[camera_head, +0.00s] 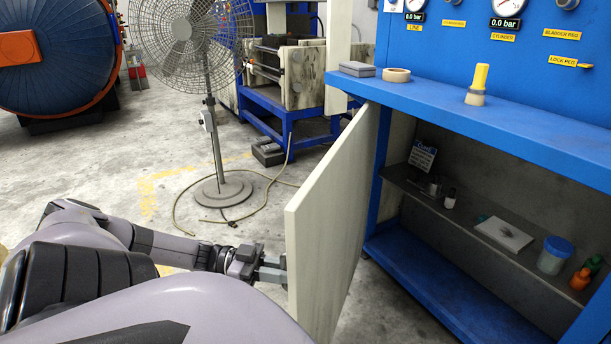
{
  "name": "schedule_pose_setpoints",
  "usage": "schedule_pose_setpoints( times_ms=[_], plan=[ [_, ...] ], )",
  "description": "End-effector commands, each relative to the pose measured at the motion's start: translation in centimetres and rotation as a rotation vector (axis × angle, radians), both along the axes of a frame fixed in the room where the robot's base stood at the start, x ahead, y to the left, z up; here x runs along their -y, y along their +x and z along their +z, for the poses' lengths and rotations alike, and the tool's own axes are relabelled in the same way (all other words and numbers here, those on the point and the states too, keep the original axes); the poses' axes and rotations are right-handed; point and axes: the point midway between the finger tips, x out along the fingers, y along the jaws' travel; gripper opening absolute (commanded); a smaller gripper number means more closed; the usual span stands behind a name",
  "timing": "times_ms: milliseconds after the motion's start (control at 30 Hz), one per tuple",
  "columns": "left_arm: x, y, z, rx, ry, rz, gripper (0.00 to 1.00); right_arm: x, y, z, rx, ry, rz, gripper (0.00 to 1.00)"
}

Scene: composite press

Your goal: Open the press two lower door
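The lower door (338,222), a pale panel, stands swung wide open from the blue press cabinet (450,95). It is hinged near the cabinet's left post, and its free edge points toward me. My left gripper (278,268) is at the outer face of the door, close to the free edge and low down. Its fingertips are at or very near the panel. I cannot tell whether they touch it or how far apart they are. My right gripper is not in view.
A fan (215,130) stands behind the door, with a cable on the floor.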

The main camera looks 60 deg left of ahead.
Motion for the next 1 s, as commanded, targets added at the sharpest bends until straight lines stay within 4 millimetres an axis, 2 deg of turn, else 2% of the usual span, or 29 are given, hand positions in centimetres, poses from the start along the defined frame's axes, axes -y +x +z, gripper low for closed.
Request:
schedule_pose_setpoints(
  times_ms=[200, 500, 733, 1000],
  plan=[
    [-3.8, -2.0, -0.3, -0.002, 0.004, 0.003, 0.0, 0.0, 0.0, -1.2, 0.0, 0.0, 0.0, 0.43],
    [-8.4, -4.2, -0.2, 0.002, 0.003, 0.005, 0.0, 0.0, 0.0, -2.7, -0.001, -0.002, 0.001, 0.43],
    [-10.9, -5.3, -0.1, 0.003, 0.001, 0.005, 0.0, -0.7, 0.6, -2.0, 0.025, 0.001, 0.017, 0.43],
    [-12.4, -6.0, 0.0, 0.003, 0.0, 0.005, 0.0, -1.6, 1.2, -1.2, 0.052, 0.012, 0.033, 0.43]
  ],
)
